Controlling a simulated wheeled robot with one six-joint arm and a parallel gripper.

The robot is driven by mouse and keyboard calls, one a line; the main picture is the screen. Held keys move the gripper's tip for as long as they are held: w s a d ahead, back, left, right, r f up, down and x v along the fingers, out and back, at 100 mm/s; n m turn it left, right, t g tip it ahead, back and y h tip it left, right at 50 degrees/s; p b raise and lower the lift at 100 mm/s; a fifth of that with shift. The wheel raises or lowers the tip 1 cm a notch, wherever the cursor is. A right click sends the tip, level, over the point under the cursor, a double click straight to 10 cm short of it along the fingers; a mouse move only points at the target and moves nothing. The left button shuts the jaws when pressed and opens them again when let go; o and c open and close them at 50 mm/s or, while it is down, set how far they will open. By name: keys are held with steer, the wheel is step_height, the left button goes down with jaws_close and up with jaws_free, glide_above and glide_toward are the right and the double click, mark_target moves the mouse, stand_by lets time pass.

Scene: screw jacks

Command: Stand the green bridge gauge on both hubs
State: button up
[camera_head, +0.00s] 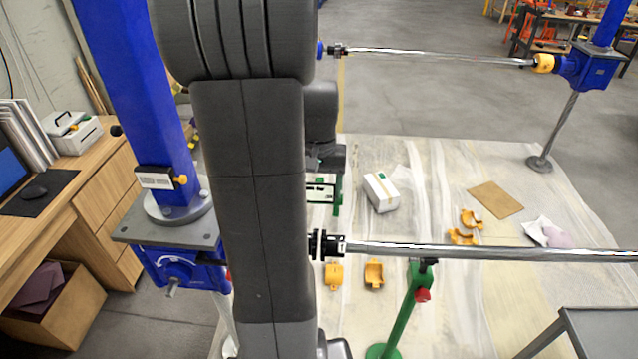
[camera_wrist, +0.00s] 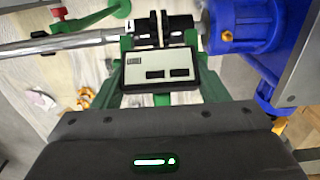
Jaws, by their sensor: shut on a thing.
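The green bridge gauge (camera_wrist: 158,68) has a pale display panel and green legs. It is held in front of my gripper (camera_wrist: 160,105), which is shut on it. In the head view the gauge (camera_head: 322,191) shows just under my gripper (camera_head: 327,160), partly hidden by my arm. The two black hubs (camera_wrist: 165,30) sit face to face between the steel shaft (camera_wrist: 70,40) and the blue gearbox (camera_wrist: 240,25). In the head view the hubs (camera_head: 328,245) are partly behind my arm. The gauge's legs point toward the hubs; I cannot tell whether they touch.
A green stand (camera_head: 405,310) with a red knob stands near the shaft. Orange guard halves (camera_head: 374,274) and a white box (camera_head: 381,192) lie on the floor sheet. A blue jack (camera_head: 180,270) and wooden desk (camera_head: 85,185) are at left. A grey table (camera_head: 600,335) is at lower right.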

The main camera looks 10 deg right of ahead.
step_height(320, 180, down, 11)
steer(key=b, duration=0.7)
steer(key=shift+r, duration=0.15)
steer(key=shift+f+b, duration=0.35)
steer(key=shift+f, duration=0.2)
stand_by(0.6)
steer(key=o, duration=1.3)
steer(key=shift+r, duration=0.1)
step_height(320, 180, up, 14)
steer(key=shift+f, duration=0.15)
step_height(320, 180, down, 13)
steer(key=shift+f, duration=0.15)
